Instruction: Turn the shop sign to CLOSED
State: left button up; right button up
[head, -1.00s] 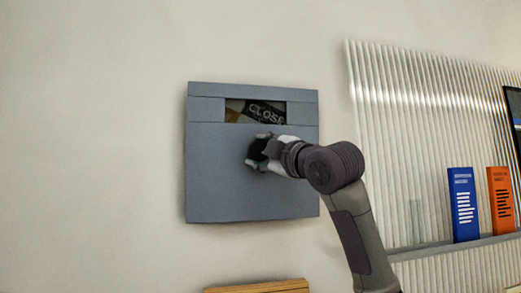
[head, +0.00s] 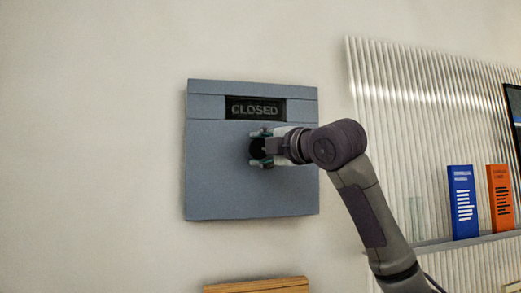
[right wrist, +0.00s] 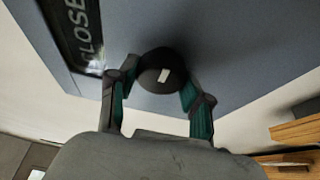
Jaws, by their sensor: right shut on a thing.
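The shop sign is a blue-grey square panel (head: 220,185) on the wall. Its dark window (head: 255,109) reads CLOSED, level and centred in the head view. The window also shows at the upper left of the right wrist view (right wrist: 82,35). A round black knob (right wrist: 162,70) with a small white mark stands out from the panel below the window. My right gripper (head: 262,148) is shut on the knob, one finger on each side of it, as the right wrist view shows (right wrist: 158,88). My left gripper is in neither view.
A ribbed panel with a shelf (head: 440,246) is on the right, holding a blue booklet (head: 462,203) and an orange booklet (head: 500,198). A wooden piece (head: 256,286) is below the sign. The wall left of the sign is bare.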

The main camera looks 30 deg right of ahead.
jog(key=shift+f, duration=0.1)
jog(key=o, duration=1.1)
jog(key=shift+o, duration=0.2)
jog(key=shift+a, duration=0.1)
jog(key=s+d, duration=0.1)
jog(key=s, duration=1.1)
jog(key=shift+d, duration=0.35)
